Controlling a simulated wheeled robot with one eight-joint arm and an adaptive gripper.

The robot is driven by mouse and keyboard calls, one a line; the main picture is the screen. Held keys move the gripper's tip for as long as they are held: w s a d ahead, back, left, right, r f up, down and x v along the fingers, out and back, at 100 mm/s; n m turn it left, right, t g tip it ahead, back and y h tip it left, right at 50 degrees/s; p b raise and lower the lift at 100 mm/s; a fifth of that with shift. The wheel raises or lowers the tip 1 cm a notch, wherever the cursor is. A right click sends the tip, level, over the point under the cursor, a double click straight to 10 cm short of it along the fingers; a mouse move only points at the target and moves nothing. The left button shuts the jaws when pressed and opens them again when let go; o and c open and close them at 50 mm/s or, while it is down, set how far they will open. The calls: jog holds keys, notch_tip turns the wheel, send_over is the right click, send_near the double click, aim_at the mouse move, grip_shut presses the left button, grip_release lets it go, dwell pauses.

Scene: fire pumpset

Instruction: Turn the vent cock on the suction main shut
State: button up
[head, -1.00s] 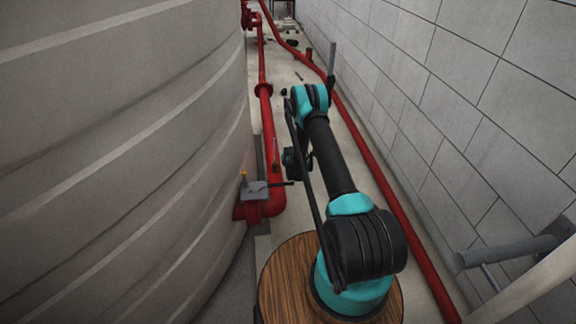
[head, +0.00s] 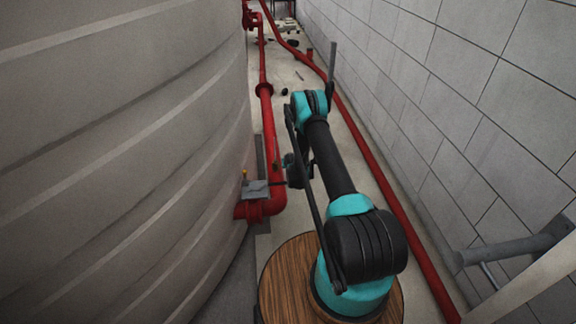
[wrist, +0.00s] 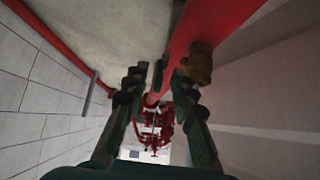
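The red suction main (head: 270,135) runs along the tank's foot and bends into it; the same red pipe passes close in front of my gripper in the wrist view (wrist: 205,28). A brass fitting (wrist: 198,64), which looks like the vent cock's body, sits on the pipe beside my right fingertip. A small dark upright piece (wrist: 158,76), perhaps its lever, shows between the fingertips. My gripper (wrist: 157,88) has its two dark fingers apart, one on each side of that piece. I cannot tell whether either finger touches it. In the head view my wrist hangs beside the main, and the cock is not clear.
The ribbed tank (head: 120,160) stands close on the left and a block wall (head: 430,90) on the right. A grey plate (head: 255,189) sits over the pipe bend. Another red pipe (head: 375,165) runs along the wall. Red pipework (wrist: 152,128) lies farther off.

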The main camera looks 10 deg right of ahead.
notch_tip(320, 180, up, 10)
jog(key=shift+r, duration=0.1)
dwell(0.7)
jog(key=shift+c, duration=0.2)
